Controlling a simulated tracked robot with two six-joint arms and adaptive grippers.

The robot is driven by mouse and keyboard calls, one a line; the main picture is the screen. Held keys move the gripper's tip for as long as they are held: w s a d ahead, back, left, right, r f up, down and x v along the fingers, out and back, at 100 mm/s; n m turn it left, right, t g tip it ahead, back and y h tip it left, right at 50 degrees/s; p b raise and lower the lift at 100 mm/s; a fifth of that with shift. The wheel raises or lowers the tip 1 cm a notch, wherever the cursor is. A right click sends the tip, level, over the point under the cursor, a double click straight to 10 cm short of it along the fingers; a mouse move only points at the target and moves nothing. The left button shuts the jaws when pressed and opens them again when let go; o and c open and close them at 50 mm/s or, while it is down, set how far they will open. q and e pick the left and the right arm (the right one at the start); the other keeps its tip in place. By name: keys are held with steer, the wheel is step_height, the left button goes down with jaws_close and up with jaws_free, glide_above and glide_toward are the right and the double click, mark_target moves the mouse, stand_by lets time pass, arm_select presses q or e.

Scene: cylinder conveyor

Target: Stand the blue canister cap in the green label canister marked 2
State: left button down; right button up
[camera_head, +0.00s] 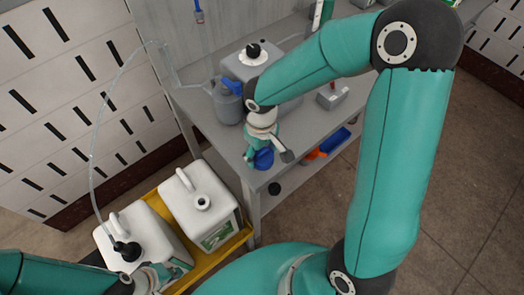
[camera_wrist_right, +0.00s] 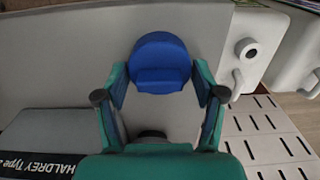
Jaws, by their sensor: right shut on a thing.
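My right gripper (camera_head: 261,155) is shut on the blue canister cap (camera_head: 264,159) near the front corner of the grey table. In the right wrist view the cap (camera_wrist_right: 160,66) sits between the two fingertips (camera_wrist_right: 160,92). The green label canister (camera_head: 191,215) is white with an open mouth and stands in the yellow tray, left of and below the cap.
The other white canister (camera_head: 150,236) has a black cap with a clear tube. The yellow tray (camera_head: 238,240) holds both. On the table (camera_head: 197,103) stand a grey canister (camera_head: 236,66) and a grey jug with a blue cap (camera_head: 227,106). Orange and blue items are on the lower shelf.

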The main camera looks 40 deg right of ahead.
steer(key=shift+r+p, duration=0.9)
steer(key=shift+r, duration=0.6)
steer(key=shift+f, duration=0.1)
